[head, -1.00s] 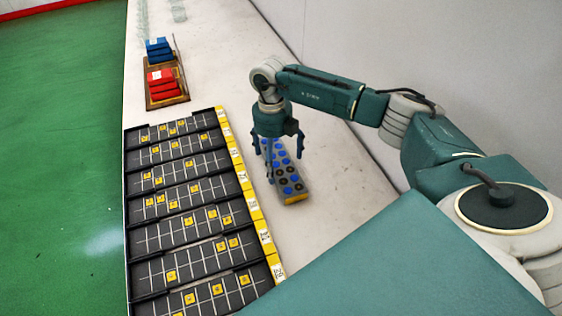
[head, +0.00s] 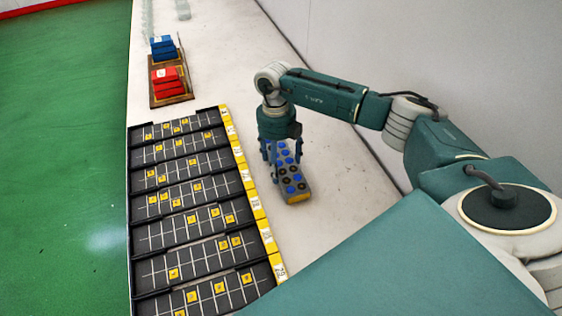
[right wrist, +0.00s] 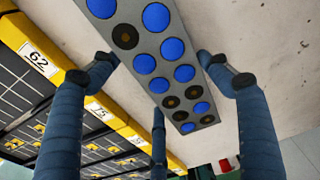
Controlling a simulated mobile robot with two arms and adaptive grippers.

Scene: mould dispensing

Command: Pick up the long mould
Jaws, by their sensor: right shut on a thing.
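The long mould (head: 292,184) is a grey bar with rows of blue and dark round cavities and a yellow near end. It lies along the white table, right of the black trays. In the right wrist view the mould (right wrist: 163,45) runs lengthwise between the fingers. My right gripper (head: 283,158) points down and is shut on the mould, towards its far part, which the gripper partly hides. No clear gap shows between the mould and the table. My left gripper is not in view.
Black gridded trays (head: 190,188) with yellow numbered edges stand close on the left. Red boxes (head: 166,78) and blue boxes (head: 163,48) sit on a brown tray (head: 172,101) further back. A wall (head: 380,45) bounds the table on the right.

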